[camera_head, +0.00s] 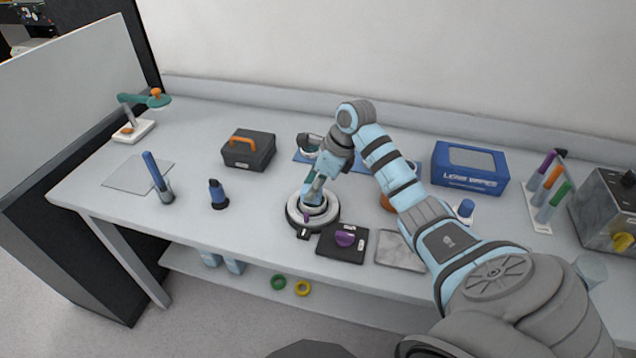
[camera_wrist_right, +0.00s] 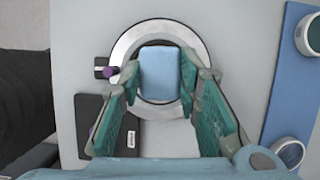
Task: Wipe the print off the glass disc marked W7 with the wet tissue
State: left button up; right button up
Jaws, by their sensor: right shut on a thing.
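My right gripper (camera_head: 312,190) reaches down over a round stage with a pale metal ring (camera_head: 292,214) near the table's front edge. In the right wrist view its two green fingers (camera_wrist_right: 160,92) are closed on a folded light-blue tissue (camera_wrist_right: 160,72). The tissue lies over the dark middle of the ring (camera_wrist_right: 124,48) and hides most of it; I cannot tell whether it touches. No W7 mark is legible, and any disc in the ring is covered. Two glass discs (camera_wrist_right: 309,36) (camera_wrist_right: 288,152) with pale rims rest on a blue mat (camera_wrist_right: 282,90). The left gripper is not in view.
A black plate (camera_head: 328,250) with a purple knob lies before the ring. A grey plate (camera_head: 400,252) is right of it. A blue wipes box (camera_head: 469,178), black case (camera_head: 249,151), dark-blue bottle (camera_head: 218,196) and pen stand (camera_head: 163,190) stand around. The table's left part has free room.

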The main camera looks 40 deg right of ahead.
jog(key=shift+w+a, duration=0.35)
jog(key=shift+w, duration=0.05)
jog(key=shift+s+d, duration=0.5)
jog(key=shift+s, duration=0.15)
notch_tip(320, 180, up, 8)
jog(key=p, duration=0.6)
jog(key=shift+r, duration=0.15)
jog(key=shift+f, duration=0.2)
